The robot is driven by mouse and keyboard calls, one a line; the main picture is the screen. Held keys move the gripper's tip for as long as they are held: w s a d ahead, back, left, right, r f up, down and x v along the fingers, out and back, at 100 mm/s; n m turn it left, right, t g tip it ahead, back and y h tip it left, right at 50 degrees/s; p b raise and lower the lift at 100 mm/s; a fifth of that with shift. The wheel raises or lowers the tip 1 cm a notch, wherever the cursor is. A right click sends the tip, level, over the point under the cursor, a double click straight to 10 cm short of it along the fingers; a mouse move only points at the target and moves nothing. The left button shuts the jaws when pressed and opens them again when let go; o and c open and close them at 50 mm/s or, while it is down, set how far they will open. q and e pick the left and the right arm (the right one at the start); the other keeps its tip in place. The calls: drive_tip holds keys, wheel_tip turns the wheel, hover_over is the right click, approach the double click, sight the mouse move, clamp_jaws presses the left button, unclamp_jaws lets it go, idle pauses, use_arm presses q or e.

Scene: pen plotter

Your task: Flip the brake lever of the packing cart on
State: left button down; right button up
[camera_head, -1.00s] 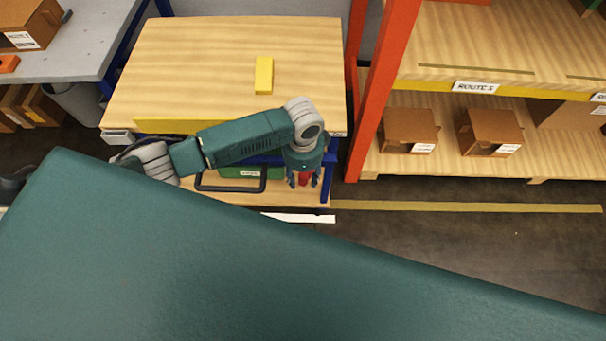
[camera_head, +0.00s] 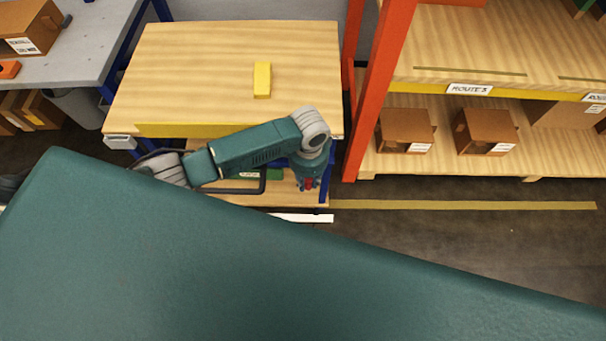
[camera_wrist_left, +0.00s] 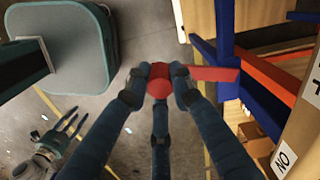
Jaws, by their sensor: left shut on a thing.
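The packing cart (camera_head: 215,60) has a wooden top with a yellow front strip and blue legs. The brake lever is red and sits low at the cart's front right corner; in the left wrist view its red arm (camera_wrist_left: 215,74) runs right from a round red knob (camera_wrist_left: 160,82) toward a blue leg. My left gripper (camera_head: 308,184) is shut on the brake lever, its fingers around the knob, also in the left wrist view (camera_wrist_left: 159,92). My right gripper (camera_wrist_left: 72,130) shows at the lower left of the left wrist view, fingers spread, empty and away from the cart.
A yellow block (camera_head: 262,80) lies on the cart top. An orange-red rack post (camera_head: 380,90) stands close to the right, with cardboard boxes (camera_head: 405,131) on its shelf. A grey table (camera_head: 90,45) stands at left. The floor (camera_head: 480,235) at lower right is clear.

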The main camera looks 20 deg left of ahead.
use_arm(q)
drive_tip(key=w+d+n+p, duration=0.2)
drive_tip(key=d+n+p, duration=0.1)
drive_tip(key=d+n, duration=0.4)
drive_tip(key=shift+w+d+n+p, duration=0.15)
drive_tip(key=shift+w+n+p, duration=0.2)
drive_tip(key=shift+n, duration=0.65)
drive_tip(key=shift+w+d, duration=0.1)
drive_tip(key=shift+w, duration=0.05)
drive_tip(key=c, duration=1.5)
unclamp_jaws()
wheel_tip(320, 180, up, 12)
drive_tip(key=shift+r, duration=0.1)
